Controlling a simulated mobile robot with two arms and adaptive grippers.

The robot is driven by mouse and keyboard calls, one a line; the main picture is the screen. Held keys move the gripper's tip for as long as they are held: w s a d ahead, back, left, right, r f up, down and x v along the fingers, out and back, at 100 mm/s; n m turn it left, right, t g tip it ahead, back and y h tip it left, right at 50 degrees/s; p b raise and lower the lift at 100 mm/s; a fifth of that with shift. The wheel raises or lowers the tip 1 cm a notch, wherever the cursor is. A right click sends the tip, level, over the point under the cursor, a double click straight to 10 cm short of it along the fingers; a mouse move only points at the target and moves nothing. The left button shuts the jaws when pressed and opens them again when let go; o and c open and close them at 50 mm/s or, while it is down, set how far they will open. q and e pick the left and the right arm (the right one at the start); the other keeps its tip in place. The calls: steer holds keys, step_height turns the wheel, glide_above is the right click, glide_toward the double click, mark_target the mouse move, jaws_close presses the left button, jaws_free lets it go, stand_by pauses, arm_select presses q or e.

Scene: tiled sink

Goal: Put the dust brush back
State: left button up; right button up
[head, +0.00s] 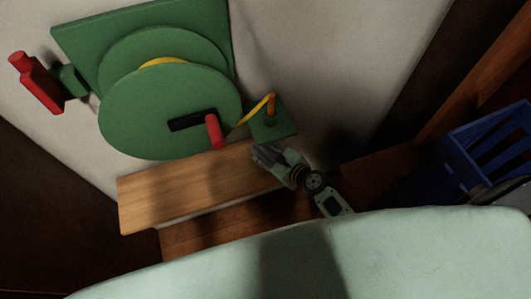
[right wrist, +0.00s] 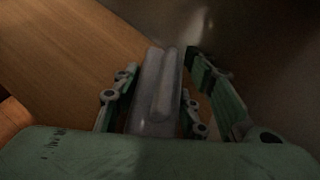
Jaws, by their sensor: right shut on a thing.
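My right gripper (head: 268,156) is by the right end of a wooden shelf (head: 185,195) on the wall. In the right wrist view it is shut on a grey, rounded, elongated thing, which I take to be the dust brush (right wrist: 156,85). The brush lies between the green fingers and points away from the palm, close to the wooden surface. I cannot tell whether it touches the shelf. Its bristles cannot be made out. My left gripper is not in view.
A green hose reel (head: 150,110) with red handles is mounted above the shelf. A yellow hose (head: 254,110) runs to a small green bracket (head: 270,126) above my right gripper. A blue crate (head: 485,150) stands at the right. The shelf's left and middle look clear.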

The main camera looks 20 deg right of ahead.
steer(key=shift+f, duration=0.15)
steer(key=o, duration=1.2)
steer(key=shift+s+d+r, duration=0.1)
steer(key=shift+s+r, duration=0.15)
steer(key=shift+r, duration=0.05)
steer(key=p+v, duration=0.1)
steer(key=v, duration=1)
steer(key=shift+s+r, duration=0.1)
steer(key=shift+s, duration=0.1)
